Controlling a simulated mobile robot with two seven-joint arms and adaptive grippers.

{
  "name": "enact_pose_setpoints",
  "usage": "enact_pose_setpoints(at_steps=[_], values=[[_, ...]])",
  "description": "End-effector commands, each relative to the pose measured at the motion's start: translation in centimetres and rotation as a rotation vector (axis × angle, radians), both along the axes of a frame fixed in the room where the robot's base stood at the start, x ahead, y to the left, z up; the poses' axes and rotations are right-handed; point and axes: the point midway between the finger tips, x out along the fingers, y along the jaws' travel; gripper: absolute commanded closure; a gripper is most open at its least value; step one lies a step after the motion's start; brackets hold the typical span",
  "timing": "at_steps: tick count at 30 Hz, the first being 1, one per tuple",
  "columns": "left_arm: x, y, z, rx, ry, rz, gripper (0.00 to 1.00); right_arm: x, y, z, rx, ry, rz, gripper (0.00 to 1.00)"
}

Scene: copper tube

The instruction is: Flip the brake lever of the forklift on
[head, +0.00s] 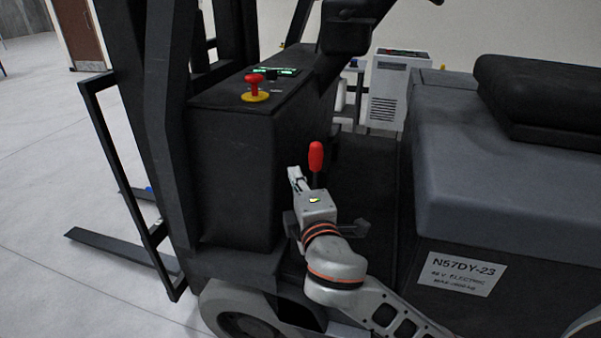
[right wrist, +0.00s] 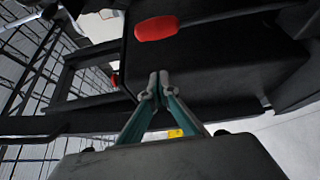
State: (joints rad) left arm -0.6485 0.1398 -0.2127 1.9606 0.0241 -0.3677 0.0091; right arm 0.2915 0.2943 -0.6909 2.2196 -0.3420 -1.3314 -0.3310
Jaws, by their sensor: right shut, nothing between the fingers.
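The forklift's brake lever has a red knob (head: 316,156) on a dark stem and stands roughly upright beside the dark front console (head: 232,170). In the right wrist view the red knob (right wrist: 156,28) shows above my fingertips, apart from them. My right gripper (head: 295,175) is shut and empty, just left of the lever and a little below its knob in the head view. Its closed fingertips also show in the right wrist view (right wrist: 159,82). The lower stem of the lever is hidden behind my gripper in the head view. My left gripper is not in view.
A red button on a yellow base (head: 255,96) sits on top of the console. The grey forklift body (head: 480,180) with a black seat (head: 545,95) is to the right. A white cabinet (head: 388,92) stands behind. Open floor lies at left.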

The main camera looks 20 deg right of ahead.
Motion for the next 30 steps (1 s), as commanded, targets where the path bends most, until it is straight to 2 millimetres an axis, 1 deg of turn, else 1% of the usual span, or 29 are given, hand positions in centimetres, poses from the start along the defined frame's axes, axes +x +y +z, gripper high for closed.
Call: enact_pose_setpoints(at_steps=[1,6,12,13,16,21,24,30], values=[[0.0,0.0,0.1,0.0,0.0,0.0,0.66,1.0,-0.2,0.1,-0.003,-0.002,-0.003,1.0],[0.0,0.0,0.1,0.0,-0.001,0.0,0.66,4.3,-0.4,0.2,-0.004,-0.003,-0.003,1.0],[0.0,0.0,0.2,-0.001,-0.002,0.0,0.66,8.2,-0.6,0.2,-0.002,-0.002,-0.002,1.0],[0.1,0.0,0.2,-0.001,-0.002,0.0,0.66,8.6,-0.7,0.1,-0.002,-0.001,-0.002,1.0],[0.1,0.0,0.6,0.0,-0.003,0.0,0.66,7.6,-2.3,0.1,-0.004,0.0,-0.001,1.0],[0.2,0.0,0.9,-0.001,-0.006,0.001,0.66,6.9,-3.7,0.0,-0.002,0.0,-0.001,1.0],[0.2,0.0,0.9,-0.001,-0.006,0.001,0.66,6.7,-4.1,0.0,-0.001,0.0,0.0,1.0],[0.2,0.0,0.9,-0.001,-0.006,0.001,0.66,6.6,-4.2,0.0,0.001,0.0,0.0,1.0]])
